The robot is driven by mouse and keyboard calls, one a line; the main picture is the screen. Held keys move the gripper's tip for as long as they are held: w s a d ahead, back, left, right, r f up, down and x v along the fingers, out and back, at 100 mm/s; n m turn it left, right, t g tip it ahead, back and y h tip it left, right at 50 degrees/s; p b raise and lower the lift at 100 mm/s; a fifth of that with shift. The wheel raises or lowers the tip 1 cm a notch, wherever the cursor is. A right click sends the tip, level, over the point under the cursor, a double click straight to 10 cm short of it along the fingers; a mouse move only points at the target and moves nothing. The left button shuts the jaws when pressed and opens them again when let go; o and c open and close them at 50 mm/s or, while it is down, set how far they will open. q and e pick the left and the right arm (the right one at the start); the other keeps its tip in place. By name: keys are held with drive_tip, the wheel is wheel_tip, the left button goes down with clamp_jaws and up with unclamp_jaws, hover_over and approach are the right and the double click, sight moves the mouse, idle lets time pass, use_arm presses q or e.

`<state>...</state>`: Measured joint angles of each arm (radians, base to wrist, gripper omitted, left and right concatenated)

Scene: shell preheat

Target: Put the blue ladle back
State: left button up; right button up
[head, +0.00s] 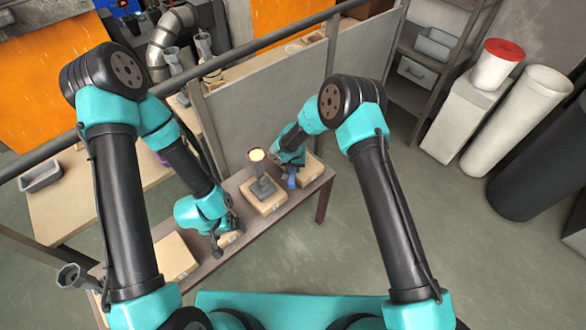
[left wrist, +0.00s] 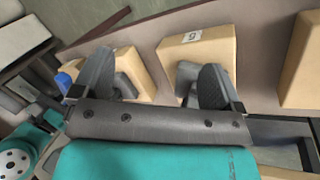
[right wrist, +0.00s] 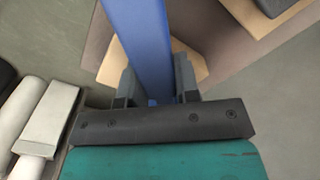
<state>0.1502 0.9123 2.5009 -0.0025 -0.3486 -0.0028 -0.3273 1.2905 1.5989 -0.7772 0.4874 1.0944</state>
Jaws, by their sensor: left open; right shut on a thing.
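The blue ladle shows as a small blue piece (head: 292,181) at the right end of the narrow bench in the head view. In the right wrist view its long blue shaft (right wrist: 140,45) runs up between the fingers. My right gripper (right wrist: 155,85) is shut on it, above a wooden block (right wrist: 187,60). The ladle's bowl is hidden or cannot be made out. My left gripper (left wrist: 155,85) is open with nothing between its fingers, over the bench by a wooden block marked with a number (left wrist: 205,45). Whether the ladle touches the right-end block (head: 313,169) cannot be told.
A grey upright piece with a glowing top (head: 257,155) stands on a wooden block (head: 265,207) between my grippers. Another block (head: 175,257) lies at the bench's left. A grey panel (head: 270,85) stands behind the bench. Floor at right (head: 310,250) is clear.

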drive_tip(key=shift+f, duration=0.45)
drive_tip(key=shift+f, duration=0.15)
drive_tip(key=o, duration=1)
wheel_tip(320, 180, up, 12)
drive_tip(key=shift+r, duration=0.15)
idle(0.4)
